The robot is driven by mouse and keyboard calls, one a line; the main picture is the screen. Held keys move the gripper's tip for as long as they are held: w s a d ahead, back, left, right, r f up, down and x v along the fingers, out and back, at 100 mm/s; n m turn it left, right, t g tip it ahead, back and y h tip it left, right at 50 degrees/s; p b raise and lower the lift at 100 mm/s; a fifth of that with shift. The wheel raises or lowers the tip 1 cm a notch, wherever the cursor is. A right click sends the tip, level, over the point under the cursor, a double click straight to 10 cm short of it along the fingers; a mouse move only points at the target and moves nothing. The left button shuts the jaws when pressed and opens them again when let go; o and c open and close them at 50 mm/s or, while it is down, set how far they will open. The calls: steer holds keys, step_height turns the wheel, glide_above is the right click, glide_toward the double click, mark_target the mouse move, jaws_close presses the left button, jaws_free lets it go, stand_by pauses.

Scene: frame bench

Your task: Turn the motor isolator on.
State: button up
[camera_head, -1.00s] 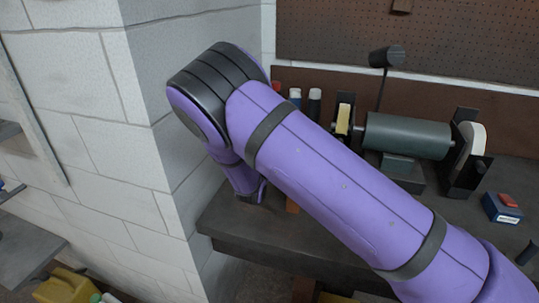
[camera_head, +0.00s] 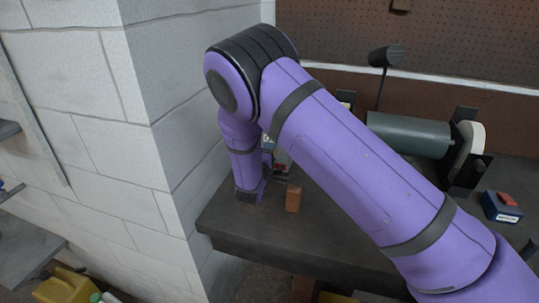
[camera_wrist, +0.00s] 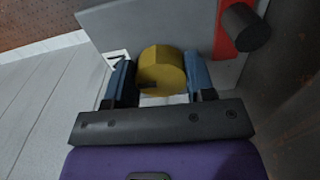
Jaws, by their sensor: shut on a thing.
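In the wrist view my gripper (camera_wrist: 160,68) has one blue-padded finger on each side of a round yellow knob (camera_wrist: 161,72). It is shut on this knob. The knob sits in front of a flat grey plate (camera_wrist: 107,28), which looks like the front of the isolator. A small white label with a dark mark (camera_wrist: 118,57) shows left of the knob. A red strip (camera_wrist: 228,35) with a black cylinder (camera_wrist: 244,27) is to the right. Which way the knob is turned is not clear. In the head view my arm hides the gripper and knob.
A dark bench (camera_head: 330,220) carries a small orange-brown block (camera_head: 293,198), a green cylindrical motor (camera_head: 410,134) with a pale wheel (camera_head: 470,145), and a blue box with a red top (camera_head: 502,207). A white block wall (camera_head: 170,130) stands close left of my arm.

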stand_by(0.3)
steer(key=o, duration=0.9)
steer(key=shift+r, duration=0.55)
steer(key=shift+o, duration=0.7)
step_height(320, 180, up, 3)
steer(key=shift+w+a+f, duration=0.1)
steer(key=shift+w+f, duration=0.05)
steer(key=shift+f, duration=0.05)
steer(key=s+d, duration=0.1)
steer(key=s, duration=0.4)
steer(key=s+d, duration=0.1)
steer(key=s, duration=0.4)
steer(key=s+d+r, duration=0.1)
steer(key=s, duration=0.5)
steer(key=shift+d+r, duration=0.1)
steer(key=shift+c, duration=0.6)
